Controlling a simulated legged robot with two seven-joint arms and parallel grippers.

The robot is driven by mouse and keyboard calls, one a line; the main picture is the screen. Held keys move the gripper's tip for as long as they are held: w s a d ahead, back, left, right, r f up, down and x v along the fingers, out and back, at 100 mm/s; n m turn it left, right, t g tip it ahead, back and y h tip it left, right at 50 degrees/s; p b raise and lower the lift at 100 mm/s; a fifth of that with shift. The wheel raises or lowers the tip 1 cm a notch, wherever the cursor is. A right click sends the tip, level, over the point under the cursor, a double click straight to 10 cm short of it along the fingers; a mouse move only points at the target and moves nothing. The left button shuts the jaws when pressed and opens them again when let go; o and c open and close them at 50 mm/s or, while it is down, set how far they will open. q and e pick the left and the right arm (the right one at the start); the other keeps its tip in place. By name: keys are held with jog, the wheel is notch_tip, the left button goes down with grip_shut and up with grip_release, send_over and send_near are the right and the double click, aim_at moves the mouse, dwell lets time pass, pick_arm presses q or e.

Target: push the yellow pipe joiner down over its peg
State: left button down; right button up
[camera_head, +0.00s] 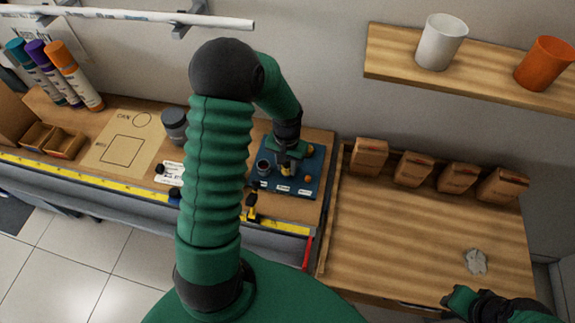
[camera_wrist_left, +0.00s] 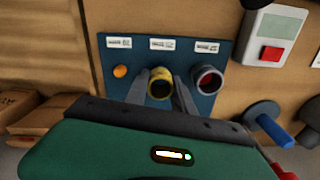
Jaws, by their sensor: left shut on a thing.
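The yellow pipe joiner (camera_wrist_left: 160,84) is between the fingers of my left gripper (camera_wrist_left: 161,91) in the wrist view, over the middle place of the dark blue peg board (camera_wrist_left: 140,57). Its opening looks dark, so its peg and how far down it sits cannot be told. In the head view my left gripper (camera_head: 287,164) points down at the board (camera_head: 305,188), and a bit of the yellow joiner (camera_head: 286,170) shows below it. A grey joiner (camera_wrist_left: 207,80) with red inside stands beside it. An orange peg (camera_wrist_left: 120,71) is bare. My right gripper (camera_head: 462,300) is at the lower right, its fingers unclear.
A grey can (camera_head: 174,125) stands left of my left arm. A yellow-and-black tool (camera_head: 252,207) lies at the bench's front edge. Small cardboard boxes (camera_head: 369,156) line the right table's back. A grey lump (camera_head: 475,262) lies there; the table's middle is clear.

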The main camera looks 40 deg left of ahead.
pick_arm(q)
jog(key=shift+f, duration=0.1)
jog(key=shift+f+b, duration=0.75)
jog(key=shift+f, duration=0.3)
jog(key=c, duration=1)
grip_release()
jog(key=shift+r, duration=0.1)
notch_tip(320, 180, up, 17)
jog(key=shift+f, duration=0.2)
jog(key=shift+a, duration=0.1)
